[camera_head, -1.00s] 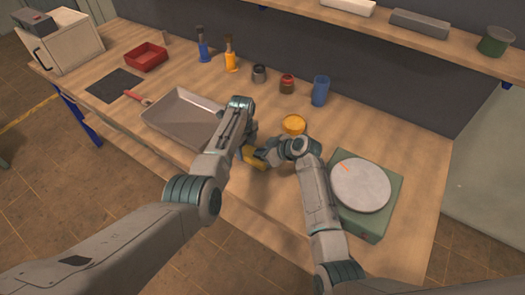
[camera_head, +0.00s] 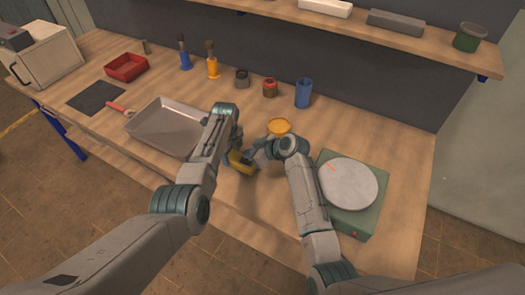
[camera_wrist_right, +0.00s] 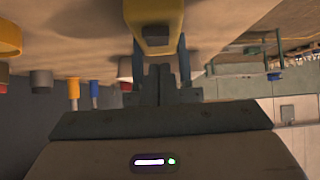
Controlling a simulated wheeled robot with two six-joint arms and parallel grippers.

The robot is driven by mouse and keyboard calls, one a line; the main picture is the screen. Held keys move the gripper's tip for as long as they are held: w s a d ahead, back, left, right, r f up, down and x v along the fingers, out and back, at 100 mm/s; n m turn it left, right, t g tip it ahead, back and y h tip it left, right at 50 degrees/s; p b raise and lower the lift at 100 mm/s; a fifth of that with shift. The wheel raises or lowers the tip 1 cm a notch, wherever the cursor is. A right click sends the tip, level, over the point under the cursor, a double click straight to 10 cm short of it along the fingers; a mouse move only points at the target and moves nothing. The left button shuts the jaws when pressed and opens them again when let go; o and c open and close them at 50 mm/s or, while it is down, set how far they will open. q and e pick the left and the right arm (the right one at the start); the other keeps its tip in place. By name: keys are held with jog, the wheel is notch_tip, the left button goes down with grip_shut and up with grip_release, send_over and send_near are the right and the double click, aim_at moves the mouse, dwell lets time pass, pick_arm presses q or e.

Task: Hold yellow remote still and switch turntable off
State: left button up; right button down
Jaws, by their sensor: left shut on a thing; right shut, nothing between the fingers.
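The yellow remote (camera_head: 240,163) is held above the front part of the table. My left gripper (camera_head: 233,152) is shut on it; the arm partly hides its fingers. My right gripper (camera_head: 256,157) is shut and empty, close beside the remote's right side. In the right wrist view, the remote (camera_wrist_right: 155,22) is just beyond the closed fingertips (camera_wrist_right: 160,68); I cannot tell whether they touch it. The turntable (camera_head: 361,222) is a green box with a round grey platter (camera_head: 350,187) bearing an orange mark, right of my right arm.
A grey tray (camera_head: 145,127) lies left of my left arm. A yellow round object (camera_head: 278,127) stands behind my right wrist. A blue cup (camera_head: 303,92), several small containers and a red bin (camera_head: 125,67) stand toward the back. A shelf (camera_head: 400,38) runs above.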

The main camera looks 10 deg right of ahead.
jog(key=v, duration=0.9)
jog(key=shift+s+d+r, duration=0.15)
pick_arm(q)
jog(key=o, duration=1.2)
